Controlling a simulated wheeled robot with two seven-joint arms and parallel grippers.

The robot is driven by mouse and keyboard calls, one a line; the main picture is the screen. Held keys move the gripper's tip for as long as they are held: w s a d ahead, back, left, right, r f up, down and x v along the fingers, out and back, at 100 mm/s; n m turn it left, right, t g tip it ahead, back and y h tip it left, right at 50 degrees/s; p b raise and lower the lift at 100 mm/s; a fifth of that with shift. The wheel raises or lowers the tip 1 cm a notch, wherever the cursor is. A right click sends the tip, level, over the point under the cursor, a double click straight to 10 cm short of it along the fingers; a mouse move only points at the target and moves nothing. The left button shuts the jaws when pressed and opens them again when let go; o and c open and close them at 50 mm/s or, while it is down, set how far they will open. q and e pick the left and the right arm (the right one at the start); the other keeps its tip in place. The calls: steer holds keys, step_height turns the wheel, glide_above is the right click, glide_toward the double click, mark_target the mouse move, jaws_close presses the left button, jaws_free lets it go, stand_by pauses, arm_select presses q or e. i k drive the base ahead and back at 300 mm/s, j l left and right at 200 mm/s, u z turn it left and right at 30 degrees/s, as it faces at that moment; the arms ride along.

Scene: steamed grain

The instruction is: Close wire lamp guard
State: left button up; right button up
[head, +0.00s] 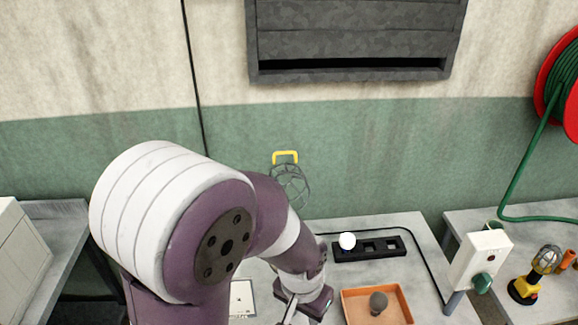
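A grey wire lamp guard (291,186) stands near the middle, in front of the green part of the wall. A yellow hook-shaped handle (285,156) shows just above it. The guard's lower part and whatever bears it are hidden behind my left arm. My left gripper (290,311) points down over the table, below the guard in the picture and apart from it. Its fingers are partly cut off by the bottom edge, so its opening is unclear. A white round bulb (347,240) sits at the left end of a black socket strip (382,249). My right gripper is out of view.
An orange tray (350,309) with a grey knob-like object (378,302) lies at the front. A white box with a green knob (481,259) stands at the table's right edge. A yellow caged work lamp (524,290) stands on the right table. A black cable runs along the table edge.

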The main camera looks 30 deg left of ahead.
mark_target(287, 153)
steer(key=k+j+z, duration=0.25)
steer(key=k+j, duration=0.2)
steer(key=k+j+z, duration=0.25)
steer(key=k+j, duration=0.3)
steer(key=i+j+z, duration=0.25)
steer(key=j, duration=0.6)
steer(key=j+z, duration=0.3)
steer(key=j, duration=0.55)
